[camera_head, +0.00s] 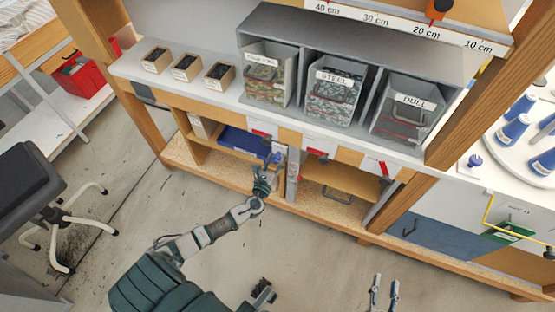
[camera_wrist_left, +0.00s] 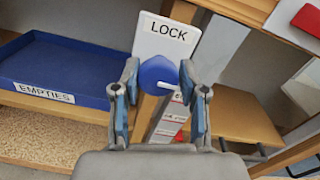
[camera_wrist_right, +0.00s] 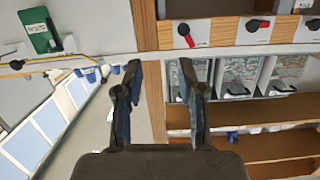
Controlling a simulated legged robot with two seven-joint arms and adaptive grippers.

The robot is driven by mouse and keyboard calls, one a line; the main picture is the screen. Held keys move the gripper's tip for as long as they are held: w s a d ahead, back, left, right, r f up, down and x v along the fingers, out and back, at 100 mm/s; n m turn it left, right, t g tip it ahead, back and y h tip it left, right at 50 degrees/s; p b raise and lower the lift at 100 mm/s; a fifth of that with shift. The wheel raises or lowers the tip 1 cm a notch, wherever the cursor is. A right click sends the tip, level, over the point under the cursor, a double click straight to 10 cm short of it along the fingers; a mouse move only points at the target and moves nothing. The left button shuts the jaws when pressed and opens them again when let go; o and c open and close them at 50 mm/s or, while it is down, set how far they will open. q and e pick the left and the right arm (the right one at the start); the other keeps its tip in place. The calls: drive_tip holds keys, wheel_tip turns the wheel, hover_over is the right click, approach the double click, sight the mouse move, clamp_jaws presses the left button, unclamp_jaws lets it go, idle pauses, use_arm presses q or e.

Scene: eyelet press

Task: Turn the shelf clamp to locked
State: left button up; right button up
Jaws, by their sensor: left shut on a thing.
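The shelf clamp is a round blue knob (camera_wrist_left: 158,75) in front of a white plate marked LOCK (camera_wrist_left: 168,38), on the front of an upright between shelf bays. A white pointer on the knob points to the right and slightly down in the left wrist view. My left gripper (camera_wrist_left: 160,84) has its fingers on both sides of the knob and is shut on it. In the head view the left gripper (camera_head: 268,170) reaches to the upright and mostly hides the knob. My right gripper (camera_head: 385,281) is open and empty, low in front of the bench; it also shows in the right wrist view (camera_wrist_right: 159,72).
A blue tray marked EMPTIES (camera_wrist_left: 55,70) lies on the shelf left of the clamp. Red-handled switches (camera_head: 318,153) line the bench front above. Labelled bins (camera_head: 335,90) stand on top.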

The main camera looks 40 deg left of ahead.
use_arm(q)
drive_tip(key=shift+w+a, duration=0.15)
drive_tip(key=shift+a, duration=0.25)
drive_tip(key=shift+c, duration=0.3)
drive_tip(key=shift+d+r, duration=0.1)
drive_tip(key=shift+d, duration=0.3)
drive_tip(key=shift+a+n+b, duration=0.2)
drive_tip(key=shift+n+b, duration=0.2)
drive_tip(key=shift+n, duration=0.2)
drive_tip(key=shift+f+n+b, duration=0.25)
drive_tip(key=shift+n+b, duration=0.15)
drive_tip(key=shift+n, duration=0.3)
drive_tip(key=n+b, duration=0.2)
drive_tip(key=n, duration=0.2)
drive_tip(key=shift+n, duration=1.2)
drive_tip(key=shift+n+b, duration=0.45)
drive_tip(key=shift+n, duration=0.45)
drive_tip(key=n, duration=0.2)
drive_tip(key=shift+n, duration=2.5)
use_arm(e)
wheel_tip(320, 180, up, 10)
drive_tip(key=s+a+t+y, duration=0.1)
drive_tip(key=t, duration=0.7)
drive_tip(key=shift+s+a+f+m+y, duration=0.15)
drive_tip(key=shift+a+f+m+y, duration=0.05)
drive_tip(key=shift+f+m+y, duration=0.1)
use_arm(q)
drive_tip(key=shift+f, duration=0.1)
